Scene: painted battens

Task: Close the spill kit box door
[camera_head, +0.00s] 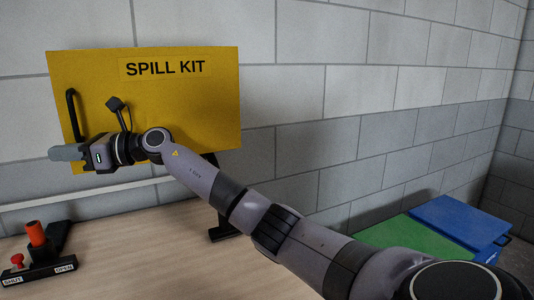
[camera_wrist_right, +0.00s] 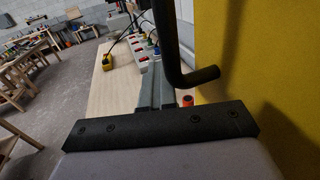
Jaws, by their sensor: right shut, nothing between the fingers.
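The yellow spill kit box door (camera_head: 185,95) faces me on the block wall, with a "SPILL KIT" label near its top. Its black bar handle (camera_head: 71,105) is near the door's left edge. In the right wrist view the handle (camera_wrist_right: 171,55) hangs close by the fingers, and the yellow door (camera_wrist_right: 265,70) fills the right side. My right gripper (camera_head: 54,153) is shut and empty, pointing left across the door's lower left corner, just below the handle. I cannot tell whether it touches the door. No box interior shows, and my arm hides part of the lower edge. My left gripper is out of view.
A lever unit (camera_head: 38,245) with a red-orange grip and "SHUT" and "OPEN" labels sits on the wooden bench (camera_head: 140,255). A green box (camera_head: 415,242) and a blue box (camera_head: 460,222) stand at right. A power strip (camera_wrist_right: 140,45) lies farther along the bench.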

